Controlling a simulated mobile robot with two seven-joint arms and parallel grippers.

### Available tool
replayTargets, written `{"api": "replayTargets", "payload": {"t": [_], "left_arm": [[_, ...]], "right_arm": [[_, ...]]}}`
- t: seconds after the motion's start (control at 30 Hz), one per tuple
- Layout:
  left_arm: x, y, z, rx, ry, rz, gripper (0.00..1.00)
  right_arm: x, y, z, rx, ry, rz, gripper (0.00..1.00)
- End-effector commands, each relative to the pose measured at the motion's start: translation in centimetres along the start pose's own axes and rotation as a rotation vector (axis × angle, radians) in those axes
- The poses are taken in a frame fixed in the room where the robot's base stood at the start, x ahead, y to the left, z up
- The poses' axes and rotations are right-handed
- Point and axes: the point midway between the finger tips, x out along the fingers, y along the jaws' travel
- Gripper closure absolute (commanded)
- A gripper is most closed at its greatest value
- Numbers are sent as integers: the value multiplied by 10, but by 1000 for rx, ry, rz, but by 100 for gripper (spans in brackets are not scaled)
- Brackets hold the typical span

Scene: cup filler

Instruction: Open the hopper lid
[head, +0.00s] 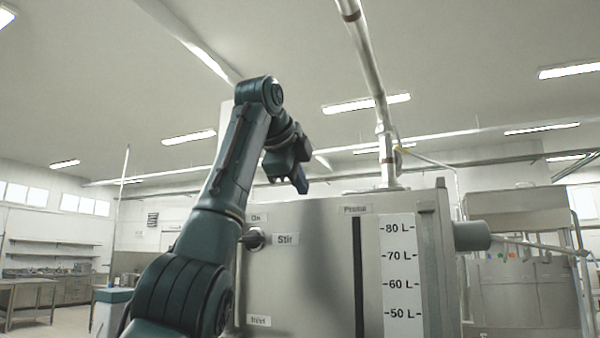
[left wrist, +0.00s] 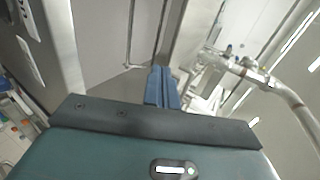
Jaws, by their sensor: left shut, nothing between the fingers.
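The steel hopper (head: 310,265) stands in front of me, with a level scale (head: 400,275) and a stir knob (head: 255,238) on its front. Its top is seen edge-on in the head view, so I cannot make out the lid there. My left gripper (head: 301,184) is just above the top front edge, pointing down. In the left wrist view its blue fingers (left wrist: 161,88) are together and empty. Grey metal surfaces lie beyond them, and I cannot tell whether one is the lid. My right gripper is not in view.
A vertical pipe (head: 378,100) rises from the hopper's top, right of my left gripper. A grey cylinder (head: 472,236) sticks out on the hopper's right side. Steel equipment (head: 525,290) stands farther right.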

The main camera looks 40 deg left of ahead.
Motion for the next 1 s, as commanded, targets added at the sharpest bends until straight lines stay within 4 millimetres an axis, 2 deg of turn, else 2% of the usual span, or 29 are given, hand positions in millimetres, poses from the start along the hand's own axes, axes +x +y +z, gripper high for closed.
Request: {"api": "replayTargets", "payload": {"t": [0.03,0.2,0.4,0.6,1.0], "left_arm": [[13,0,0,0,-1,6,100],[49,-1,0,0,-2,4,100],[73,-17,0,-1,1,3,100],[86,-20,0,-1,0,1,100],[88,-21,-1,-1,2,0,100]], "right_arm": [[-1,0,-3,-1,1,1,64],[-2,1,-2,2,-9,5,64],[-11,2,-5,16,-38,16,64],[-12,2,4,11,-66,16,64],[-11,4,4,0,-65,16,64]]}}
